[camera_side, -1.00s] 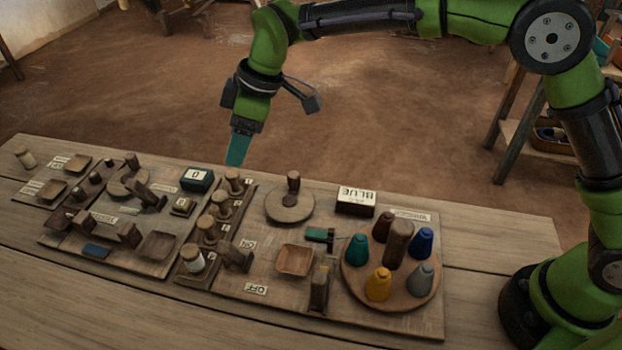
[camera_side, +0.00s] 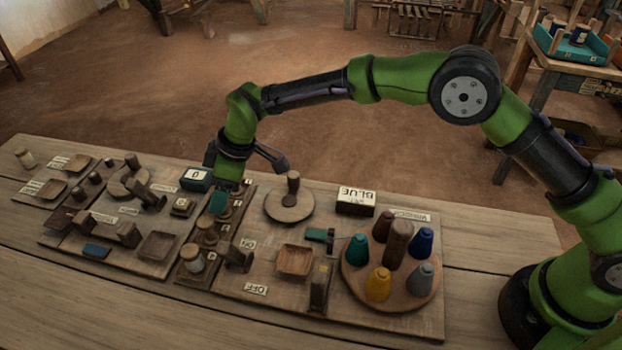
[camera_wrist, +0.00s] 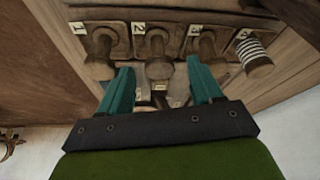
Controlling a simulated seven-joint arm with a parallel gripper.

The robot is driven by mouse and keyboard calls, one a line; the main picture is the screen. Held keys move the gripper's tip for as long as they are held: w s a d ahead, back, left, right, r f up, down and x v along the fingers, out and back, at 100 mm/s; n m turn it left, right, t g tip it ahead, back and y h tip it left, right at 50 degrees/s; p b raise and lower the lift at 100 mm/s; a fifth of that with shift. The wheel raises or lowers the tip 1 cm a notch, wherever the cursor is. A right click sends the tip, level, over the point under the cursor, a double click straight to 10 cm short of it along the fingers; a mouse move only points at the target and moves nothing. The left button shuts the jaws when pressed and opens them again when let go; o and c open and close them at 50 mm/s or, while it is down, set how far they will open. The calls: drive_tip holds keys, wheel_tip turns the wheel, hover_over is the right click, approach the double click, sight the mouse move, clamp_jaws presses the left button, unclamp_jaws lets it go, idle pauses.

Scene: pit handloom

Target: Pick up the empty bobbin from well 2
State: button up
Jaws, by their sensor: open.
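The rack (camera_side: 183,281) holds a row of bobbins. In the wrist view, the empty wooden bobbin in well 2 (camera_wrist: 158,66) stands upright beneath the label "2", between my two teal fingers. My gripper (camera_wrist: 161,72) is open and holds nothing. In the side view my gripper (camera_side: 219,202) is low over the back part of the rack, and its finger hides much of that bobbin. I cannot tell whether the fingers touch it.
Bare bobbins stand close by in well 1 (camera_wrist: 100,66) and well 3 (camera_wrist: 208,58), so side room is small. A white-wound bobbin (camera_wrist: 254,59) is in well 4.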

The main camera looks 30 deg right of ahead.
drive_tip(key=c, duration=1.1)
drive_tip(key=shift+r, duration=0.1)
